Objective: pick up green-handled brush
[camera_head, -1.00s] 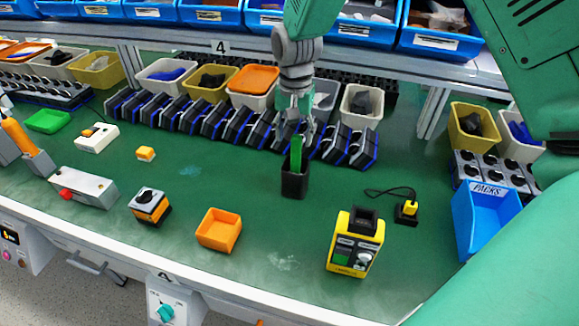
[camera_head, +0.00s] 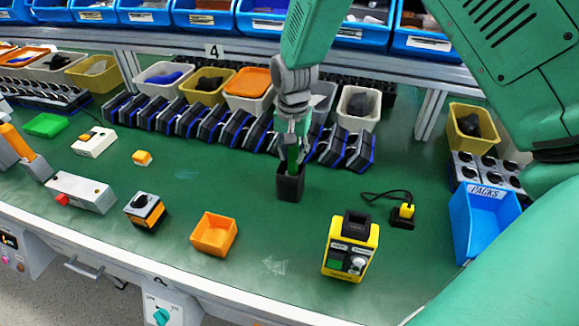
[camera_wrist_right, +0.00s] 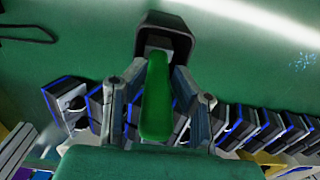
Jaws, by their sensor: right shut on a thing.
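The green-handled brush (camera_head: 293,158) stands upright in a black square holder (camera_head: 291,187) on the green bench top. My right gripper (camera_head: 292,150) comes down from above and is shut on the green handle, just over the holder. In the right wrist view, the green handle (camera_wrist_right: 157,98) lies between the two fingers (camera_wrist_right: 157,85), with its lower end inside the black holder (camera_wrist_right: 163,38). The brush head is hidden inside the holder. My left gripper is not in view.
A row of black and blue parts (camera_head: 220,125) runs just behind the holder. A blue PACKS bin (camera_head: 480,222) stands right. The bench around the holder is clear.

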